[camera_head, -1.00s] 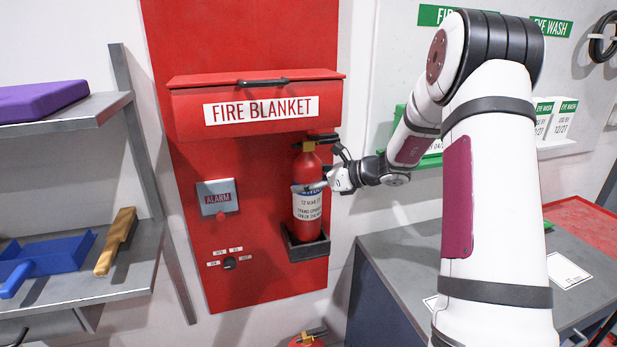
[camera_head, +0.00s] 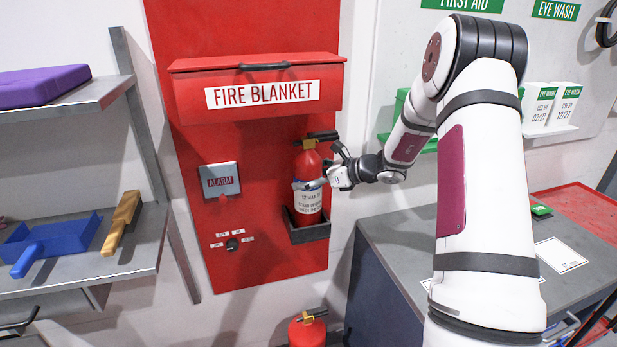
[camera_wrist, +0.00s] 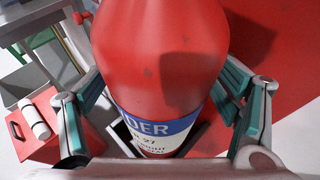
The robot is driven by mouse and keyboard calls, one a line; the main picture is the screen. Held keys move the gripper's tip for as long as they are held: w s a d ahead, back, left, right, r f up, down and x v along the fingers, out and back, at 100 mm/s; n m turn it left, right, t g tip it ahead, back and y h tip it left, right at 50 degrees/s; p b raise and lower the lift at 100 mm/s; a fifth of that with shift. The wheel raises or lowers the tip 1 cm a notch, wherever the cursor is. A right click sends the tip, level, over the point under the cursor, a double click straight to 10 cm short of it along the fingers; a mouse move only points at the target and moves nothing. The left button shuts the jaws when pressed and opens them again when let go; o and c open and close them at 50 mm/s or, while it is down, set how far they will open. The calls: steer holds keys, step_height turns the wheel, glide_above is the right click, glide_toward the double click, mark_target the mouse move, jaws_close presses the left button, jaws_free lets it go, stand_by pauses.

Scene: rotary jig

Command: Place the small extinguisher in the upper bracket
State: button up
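The small extinguisher (camera_head: 309,170) is red with a white and blue label and stands upright at the upper bracket (camera_head: 309,232), a dark open-topped box on the red wall panel. Its lower end is down inside the bracket's rim; whether it rests on the bottom is hidden. My gripper (camera_head: 325,181) comes from the right at label height, with its fingers around the body. In the wrist view, the extinguisher (camera_wrist: 160,60) fills the space between the two teal-padded fingers of my gripper (camera_wrist: 160,100), which appear to touch its sides. The far side is hidden.
A red fire blanket box (camera_head: 258,90) juts out just above the extinguisher's head. A second extinguisher (camera_head: 307,330) stands below the panel. An alarm box (camera_head: 220,178) is left of the bracket. A grey cabinet (camera_head: 400,240) stands at right, shelves (camera_head: 120,250) at left.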

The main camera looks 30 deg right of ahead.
steer(key=shift+r, duration=0.2)
steer(key=v, duration=1.2)
steer(key=s+a+r+n+g, duration=0.25)
steer(key=s+a+n, duration=0.2)
steer(key=a, duration=0.25)
steer(key=s+a+r+n+g+h, duration=0.1)
steer(key=s+a+r+n+g, duration=0.15)
steer(key=s+a+n, duration=0.35)
steer(key=s+a+r+n+g, duration=0.2)
steer(key=a+r+n, duration=0.15)
steer(key=a, duration=0.45)
steer(key=s+a+r+n+t+h, duration=0.1)
steer(key=s+n+h, duration=0.5)
steer(key=s+n, duration=0.9)
steer(key=shift+s+a+r+b, duration=0.3)
steer(key=shift+s+a+r, duration=0.25)
steer(key=shift+s, duration=0.1)
